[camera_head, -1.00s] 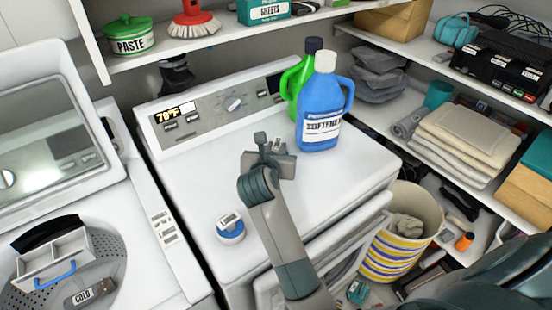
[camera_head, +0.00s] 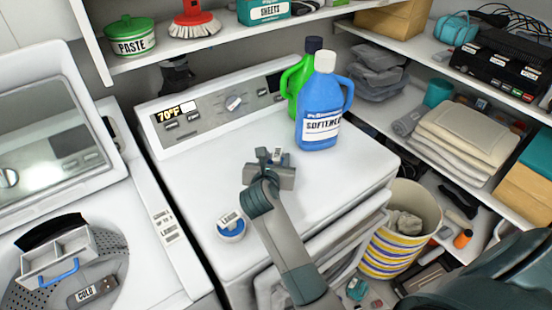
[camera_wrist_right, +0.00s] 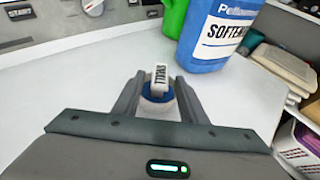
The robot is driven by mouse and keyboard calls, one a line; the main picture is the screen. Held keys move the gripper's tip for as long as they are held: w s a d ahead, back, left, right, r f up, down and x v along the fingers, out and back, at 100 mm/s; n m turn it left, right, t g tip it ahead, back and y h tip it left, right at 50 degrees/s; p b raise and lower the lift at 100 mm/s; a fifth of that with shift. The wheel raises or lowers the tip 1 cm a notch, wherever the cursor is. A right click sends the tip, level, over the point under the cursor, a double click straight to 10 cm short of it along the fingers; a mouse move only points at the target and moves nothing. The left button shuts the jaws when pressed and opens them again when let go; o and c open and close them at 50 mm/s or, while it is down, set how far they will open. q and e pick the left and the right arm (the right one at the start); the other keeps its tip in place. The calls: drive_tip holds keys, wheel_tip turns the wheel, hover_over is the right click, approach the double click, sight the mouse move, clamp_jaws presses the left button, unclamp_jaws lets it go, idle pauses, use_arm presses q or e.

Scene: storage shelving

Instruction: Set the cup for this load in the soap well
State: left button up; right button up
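A small blue-and-white cup with a label (camera_wrist_right: 158,92) stands on the white machine top, between the fingers of my right gripper (camera_wrist_right: 158,98). The fingers look spread, close beside the cup on both sides; contact is not clear. In the head view the right gripper (camera_head: 270,160) hides most of this cup, and its label is too small to read. A second blue-and-white labelled cup (camera_head: 231,226) stands nearer the front left of the machine top. At left, a grey tray with compartments and a blue handle (camera_head: 42,268) sits over the other machine's opening. My left gripper is not in view.
A blue softener bottle (camera_head: 318,115) and a green bottle (camera_head: 290,80) stand behind and right of the gripper. A tag reading COLD (camera_head: 92,290) lies beside the tray. A striped basket (camera_head: 400,245) stands at right.

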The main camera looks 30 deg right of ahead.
drive_tip(key=shift+r, duration=0.1)
drive_tip(key=shift+r, duration=0.15)
drive_tip(key=shift+s+a+r+p, duration=0.1)
drive_tip(key=shift+s+a+p, duration=0.15)
drive_tip(key=shift+s+p, duration=0.1)
drive_tip(key=p+v, duration=0.2)
drive_tip(key=v, duration=0.4)
drive_tip(key=shift+s+a+r+p, duration=0.1)
drive_tip(key=shift+s+a+p, duration=0.1)
drive_tip(key=shift+s+p, duration=0.1)
drive_tip(key=shift+w, duration=0.1)
